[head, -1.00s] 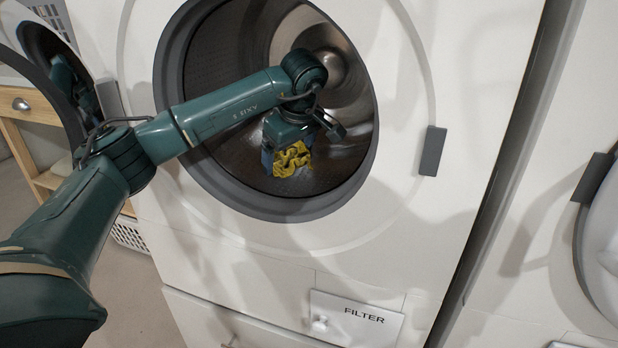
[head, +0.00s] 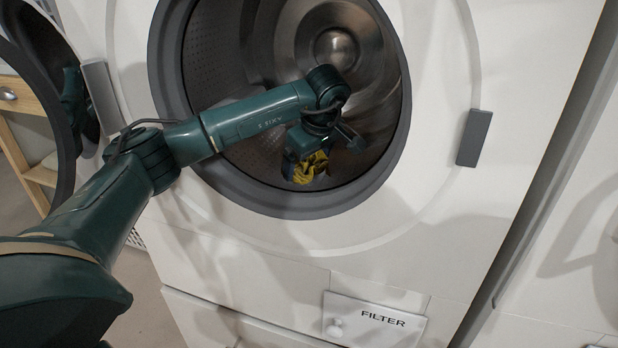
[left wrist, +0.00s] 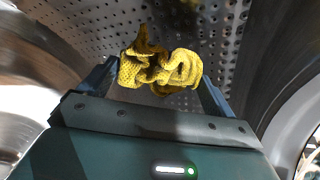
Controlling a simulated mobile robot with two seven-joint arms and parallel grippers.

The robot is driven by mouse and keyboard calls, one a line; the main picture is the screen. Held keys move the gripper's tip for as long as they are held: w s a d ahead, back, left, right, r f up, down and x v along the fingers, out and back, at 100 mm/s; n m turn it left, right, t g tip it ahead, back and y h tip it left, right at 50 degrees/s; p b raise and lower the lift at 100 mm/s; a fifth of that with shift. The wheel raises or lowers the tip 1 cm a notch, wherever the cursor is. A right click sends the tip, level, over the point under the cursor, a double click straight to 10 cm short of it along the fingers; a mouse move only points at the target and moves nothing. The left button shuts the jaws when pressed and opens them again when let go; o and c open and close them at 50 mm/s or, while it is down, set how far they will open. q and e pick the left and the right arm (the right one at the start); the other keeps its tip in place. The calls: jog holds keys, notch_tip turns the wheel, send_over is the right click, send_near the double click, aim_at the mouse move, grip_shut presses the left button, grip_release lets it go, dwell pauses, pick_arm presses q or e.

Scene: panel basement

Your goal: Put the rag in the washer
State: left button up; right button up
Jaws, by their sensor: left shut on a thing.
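The yellow rag (head: 312,166) is crumpled and held by my left gripper (head: 304,168) inside the washer drum opening, near its lower front rim. The left wrist view shows the rag (left wrist: 160,70) pinched between the two fingers of the gripper (left wrist: 160,82), with the perforated drum wall (left wrist: 90,25) behind it. The washer (head: 450,200) is white with a dark grey door ring, and its round door (head: 62,150) stands open at the left. I cannot tell if the rag touches the drum. My right gripper is not in view.
A white flap marked FILTER (head: 375,322) is at the washer's lower front. A grey latch block (head: 474,138) sits right of the opening. Another white machine (head: 575,240) stands at the right. A wooden cabinet (head: 28,105) is behind the open door.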

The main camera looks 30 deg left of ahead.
aim_at(311, 165)
pick_arm(q)
notch_tip(311, 165, down, 4)
jog(key=shift+r+b, duration=0.25)
jog(key=shift+b, duration=0.3)
jog(key=shift+f, duration=0.1)
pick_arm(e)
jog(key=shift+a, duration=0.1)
pick_arm(q)
jog(key=shift+f, duration=0.15)
jog(key=o, duration=0.8)
jog(key=shift+c, duration=0.2)
